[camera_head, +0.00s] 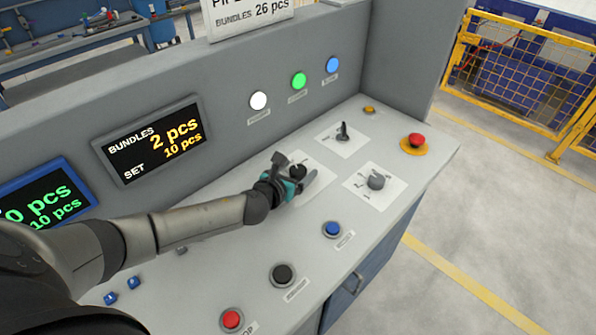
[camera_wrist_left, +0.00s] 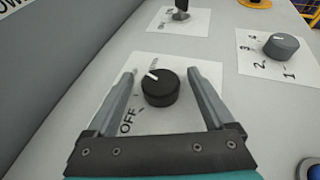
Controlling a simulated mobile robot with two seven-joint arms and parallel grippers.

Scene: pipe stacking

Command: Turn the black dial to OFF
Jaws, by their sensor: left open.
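The black dial (camera_wrist_left: 160,88) sits on a white label plate between the fingers of my left gripper (camera_wrist_left: 165,92) in the left wrist view. Its white pointer mark faces the upper left, and the word OFF is printed at the lower left of the dial. The fingers are open, one on each side, with gaps to the dial. In the head view, my left gripper (camera_head: 300,183) is over the dial (camera_head: 298,172), which is partly hidden by it. My right gripper is not in view.
A grey numbered dial (camera_head: 376,181) and a black lever switch (camera_head: 343,132) are close by on the panel. A red emergency button (camera_head: 416,140), a blue button (camera_head: 332,229) and a black button (camera_head: 283,274) are also on it. The upright back panel (camera_head: 230,125) stands behind.

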